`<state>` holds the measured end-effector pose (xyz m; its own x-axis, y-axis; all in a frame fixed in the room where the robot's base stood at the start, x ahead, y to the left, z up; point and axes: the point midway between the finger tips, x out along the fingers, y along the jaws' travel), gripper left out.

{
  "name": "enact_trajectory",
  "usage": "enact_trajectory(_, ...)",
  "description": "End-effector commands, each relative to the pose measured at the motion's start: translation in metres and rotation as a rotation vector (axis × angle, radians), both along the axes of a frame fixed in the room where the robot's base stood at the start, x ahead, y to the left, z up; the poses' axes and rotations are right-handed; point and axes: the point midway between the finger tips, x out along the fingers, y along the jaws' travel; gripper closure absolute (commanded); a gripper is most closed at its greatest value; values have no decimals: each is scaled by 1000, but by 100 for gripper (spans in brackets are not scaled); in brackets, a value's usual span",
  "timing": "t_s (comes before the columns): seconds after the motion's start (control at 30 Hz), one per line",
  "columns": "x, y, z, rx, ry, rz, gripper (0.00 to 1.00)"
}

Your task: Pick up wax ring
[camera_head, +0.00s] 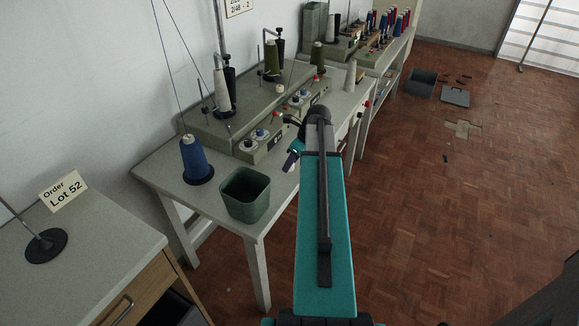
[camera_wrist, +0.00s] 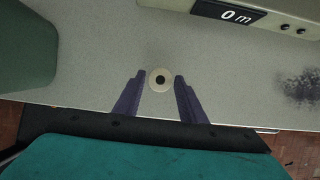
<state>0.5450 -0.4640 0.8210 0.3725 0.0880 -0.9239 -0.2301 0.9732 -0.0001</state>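The wax ring (camera_wrist: 160,88) is a small cream disc with a dark hole at its centre. It shows in the wrist view on the grey table top (camera_wrist: 95,70). My gripper (camera_wrist: 160,76) is open, with one dark purple finger on each side of the ring. A narrow gap shows between the ring and each finger; I cannot tell the height of the fingertips over the table. In the head view my gripper (camera_head: 291,161) is small and partly hidden by my arm, and the ring cannot be made out clearly.
A green bin (camera_head: 246,194) stands on the table left of my gripper. A blue thread cone (camera_head: 195,158) is behind it. A grey-green machine (camera_head: 262,140) with dials and a display lies just beyond my gripper. The table's front edge is close.

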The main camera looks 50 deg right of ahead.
Motion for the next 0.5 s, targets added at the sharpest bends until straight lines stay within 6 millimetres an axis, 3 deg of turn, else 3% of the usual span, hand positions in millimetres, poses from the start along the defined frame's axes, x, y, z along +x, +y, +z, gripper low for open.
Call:
enact_trajectory(0.03, 0, 0, 0, 0, 0, 0, 72)
enact_trajectory(0.17, 0, 0, 0, 0, 0, 0, 93)
enact_trajectory(0.5, 0, 0, 1, 0, 0, 1, 94)
